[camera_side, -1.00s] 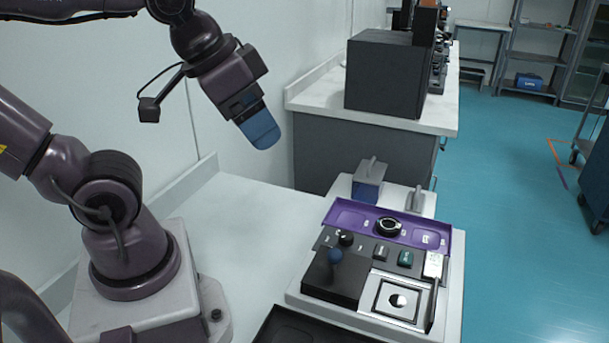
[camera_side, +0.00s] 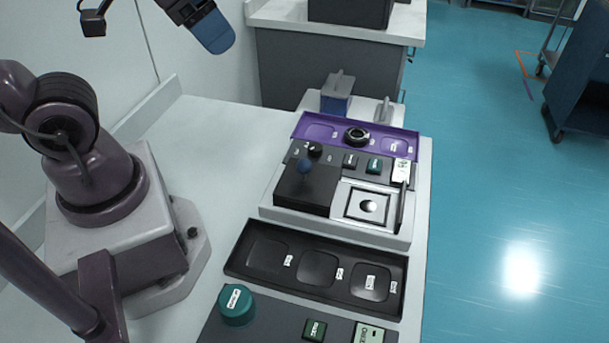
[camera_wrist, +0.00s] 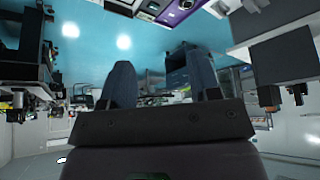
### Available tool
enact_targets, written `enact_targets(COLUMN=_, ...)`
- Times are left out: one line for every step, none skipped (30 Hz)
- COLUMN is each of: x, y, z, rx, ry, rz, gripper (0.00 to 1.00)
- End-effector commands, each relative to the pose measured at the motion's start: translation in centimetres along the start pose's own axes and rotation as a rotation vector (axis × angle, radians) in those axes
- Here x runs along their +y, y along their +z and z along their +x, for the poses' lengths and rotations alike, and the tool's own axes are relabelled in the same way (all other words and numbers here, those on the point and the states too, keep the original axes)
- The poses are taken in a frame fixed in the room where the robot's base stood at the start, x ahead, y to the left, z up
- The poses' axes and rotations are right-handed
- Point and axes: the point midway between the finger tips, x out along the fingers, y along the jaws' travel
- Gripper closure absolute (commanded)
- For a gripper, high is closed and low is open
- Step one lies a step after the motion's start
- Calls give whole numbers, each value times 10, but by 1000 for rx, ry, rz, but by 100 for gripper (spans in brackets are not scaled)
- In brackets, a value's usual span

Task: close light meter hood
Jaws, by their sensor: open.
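The light meter unit (camera_side: 262,212) stands on the bench in the side view. It has a pale square plate (camera_side: 352,220) with a round bright disc in a dark frame. A black box (camera_side: 318,200) with a blue ball knob (camera_side: 305,166) sits left of the plate, and a thin dark upright piece (camera_side: 401,208) stands at its right edge. I cannot tell for certain which of these is the hood; the disc is uncovered. My gripper (camera_side: 215,34) is high above the back left, far from the unit, its blue fingers overlapping there. The wrist view shows my gripper (camera_wrist: 163,82) open and empty.
A purple tray (camera_side: 322,132) with a black ring (camera_side: 356,136) lies behind the unit. A black three-hollow tray (camera_side: 238,262) and a panel with a green knob (camera_side: 237,306) lie in front. A blue-grey block (camera_side: 336,96) stands behind. The bench left of the unit is clear.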

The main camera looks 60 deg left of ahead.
Motion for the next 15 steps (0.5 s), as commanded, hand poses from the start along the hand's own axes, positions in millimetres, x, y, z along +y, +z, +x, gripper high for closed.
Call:
enact_targets(x=-4, y=0, z=1, rx=-5, ry=-8, rz=-16, gripper=55)
enact_targets(x=-7, y=1, z=4, rx=-19, ry=-16, rz=-30, gripper=62)
enact_targets(x=-12, y=3, z=10, rx=-49, ry=-26, rz=-53, gripper=71)
enact_targets(x=-16, y=4, z=15, rx=-77, ry=-34, rz=-74, gripper=78)
enact_targets(x=-22, y=6, z=21, rx=-109, ry=-43, rz=-98, gripper=85)
enact_targets(x=-30, y=9, z=30, rx=-157, ry=-53, rz=-138, gripper=94)
enact_targets(x=-36, y=11, z=37, rx=-195, ry=-56, rz=-174, gripper=100)
enact_targets(x=-42, y=14, z=45, rx=-237, ry=-56, rz=-216, gripper=100)
enact_targets(x=-49, y=19, z=55, rx=-296, ry=-50, rz=-280, gripper=100)
enact_targets(x=-54, y=23, z=63, rx=-341, ry=-43, rz=-329, gripper=100)
enact_targets(x=-58, y=28, z=70, rx=-387, ry=-32, rz=-381, gripper=100)
enact_targets(x=-64, y=34, z=79, rx=-445, ry=-17, rz=-452, gripper=100)
enact_targets(x=-68, y=39, z=85, rx=-488, ry=-3, rz=-505, gripper=100)
enact_targets(x=-71, y=44, z=91, rx=-532, ry=13, rz=-560, gripper=100)
enact_targets(x=-75, y=51, z=100, rx=-587, ry=37, rz=-637, gripper=100)
